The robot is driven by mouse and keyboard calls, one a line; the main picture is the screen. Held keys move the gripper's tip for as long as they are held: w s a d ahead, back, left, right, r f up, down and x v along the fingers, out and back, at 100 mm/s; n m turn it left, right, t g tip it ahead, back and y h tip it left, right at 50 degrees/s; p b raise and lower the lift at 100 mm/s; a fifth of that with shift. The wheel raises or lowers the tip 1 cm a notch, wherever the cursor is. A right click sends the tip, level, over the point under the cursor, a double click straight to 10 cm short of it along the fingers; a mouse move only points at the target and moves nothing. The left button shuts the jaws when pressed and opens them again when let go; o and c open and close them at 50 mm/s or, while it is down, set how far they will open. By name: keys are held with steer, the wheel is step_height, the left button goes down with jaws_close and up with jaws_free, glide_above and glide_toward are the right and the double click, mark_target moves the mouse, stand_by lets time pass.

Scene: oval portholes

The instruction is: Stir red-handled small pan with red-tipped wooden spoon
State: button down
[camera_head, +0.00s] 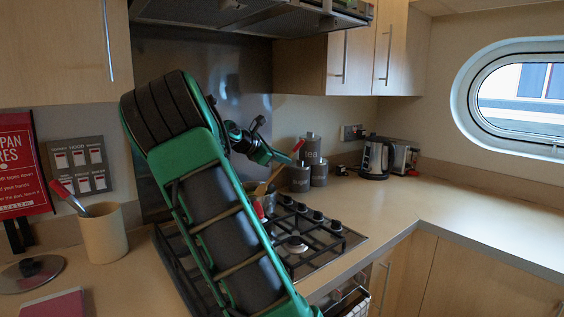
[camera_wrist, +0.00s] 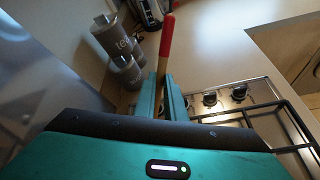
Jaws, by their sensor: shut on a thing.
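The wooden spoon (camera_head: 272,178) slants over the hob, its red tip (camera_head: 298,146) up and to the right. My gripper (camera_head: 279,157) is shut on the spoon below the red tip. In the wrist view the red tip (camera_wrist: 168,32) and some bare wood stick out past my closed fingers (camera_wrist: 163,95). The small pan (camera_head: 268,195) sits on the hob behind my arm, and only part of its side shows. A bit of red, seemingly its handle, shows at my arm's edge (camera_head: 259,211). The spoon's lower end drops to the pan; whether it touches the bottom is hidden.
Grey canisters (camera_head: 310,150) stand close behind the hob, with a kettle (camera_head: 377,158) farther right. A cream pot (camera_head: 103,232) with a red-handled utensil and a glass lid (camera_head: 30,273) are at left. The right counter (camera_head: 440,205) is mostly clear.

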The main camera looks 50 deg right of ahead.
steer(key=shift+s+a, duration=0.2)
steer(key=shift+a, duration=1.15)
stand_by(4.7)
